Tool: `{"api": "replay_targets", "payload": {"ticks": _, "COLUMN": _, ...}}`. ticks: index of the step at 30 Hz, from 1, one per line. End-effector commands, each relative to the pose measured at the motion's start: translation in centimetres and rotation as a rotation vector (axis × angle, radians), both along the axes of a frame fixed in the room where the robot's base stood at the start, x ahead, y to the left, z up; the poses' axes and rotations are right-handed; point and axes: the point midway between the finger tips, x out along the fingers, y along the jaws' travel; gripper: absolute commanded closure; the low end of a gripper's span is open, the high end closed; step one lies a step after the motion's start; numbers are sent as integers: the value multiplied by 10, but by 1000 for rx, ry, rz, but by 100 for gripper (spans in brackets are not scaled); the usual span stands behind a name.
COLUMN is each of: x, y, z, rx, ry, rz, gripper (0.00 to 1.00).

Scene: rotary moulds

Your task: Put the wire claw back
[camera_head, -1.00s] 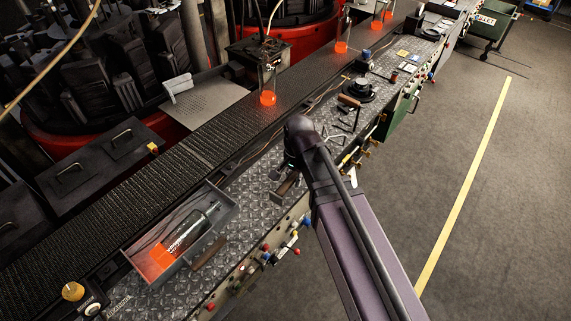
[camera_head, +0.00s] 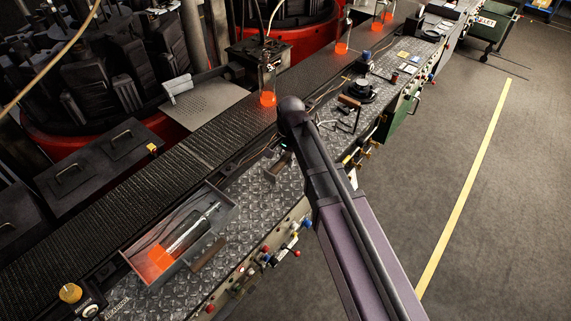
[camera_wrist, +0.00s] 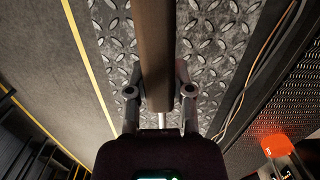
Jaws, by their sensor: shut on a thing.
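My gripper (camera_wrist: 160,92) is shut on a long brown bar, which looks like the handle of the wire claw (camera_wrist: 155,45). The bar runs between the two fingers and out of the top of the wrist view. A short bright metal rod shows at its near end; no wire prongs can be made out. In the head view the held brown piece (camera_head: 281,162) shows small above the diamond-plate bench (camera_head: 250,225), just below my dark wrist, which hides part of it. I cannot tell how high above the plate it is.
A grey tray (camera_head: 226,202) with an orange-glowing bottle (camera_head: 163,257) lies on the bench. A brown bar (camera_head: 207,253) lies beside it. Glowing bottles, one here (camera_head: 267,98), stand along the dark conveyor (camera_head: 130,205). Several tools lie farther right. Cables run along the plate.

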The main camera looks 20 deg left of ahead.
Motion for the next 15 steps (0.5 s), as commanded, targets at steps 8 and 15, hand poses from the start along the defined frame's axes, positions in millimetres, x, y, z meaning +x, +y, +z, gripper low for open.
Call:
{"api": "replay_targets", "payload": {"ticks": 8, "x": 10, "y": 6, "z": -16, "rx": 0, "ry": 0, "rz": 0, "gripper": 100}}
{"api": "replay_targets", "payload": {"ticks": 15, "x": 10, "y": 6, "z": -34, "rx": 0, "ry": 0, "rz": 1, "gripper": 100}}
